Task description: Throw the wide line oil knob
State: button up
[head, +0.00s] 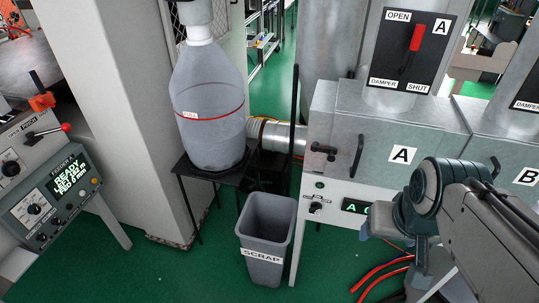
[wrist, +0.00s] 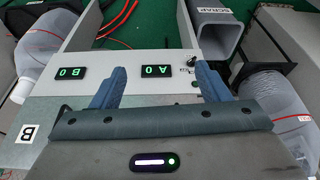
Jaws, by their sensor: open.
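A small dark rotary knob (head: 316,208) sits on the front of machine A (head: 340,191), left of its green display (head: 354,207). Its label is too small to read. Other round knobs show on the left consoles, one on the upper panel (head: 10,168) and one on the feeder panel (head: 34,209). I cannot tell which is the wide line oil knob. My gripper (wrist: 156,84) is open and empty, its two blue-grey fingers apart in front of the machine face.
A grey scrap bin (head: 265,225) stands left of machine A. A large plastic bottle (head: 208,110) rests on a black stand behind it. A black handle (head: 357,155) juts from the machine. Red hoses (head: 380,278) lie on the green floor, which is clear at lower left.

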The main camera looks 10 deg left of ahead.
aim_at(56, 221)
jog(key=z, duration=1.2)
jog(key=i, duration=0.8)
jog(key=u, duration=4.5)
jog(key=i, duration=1.7)
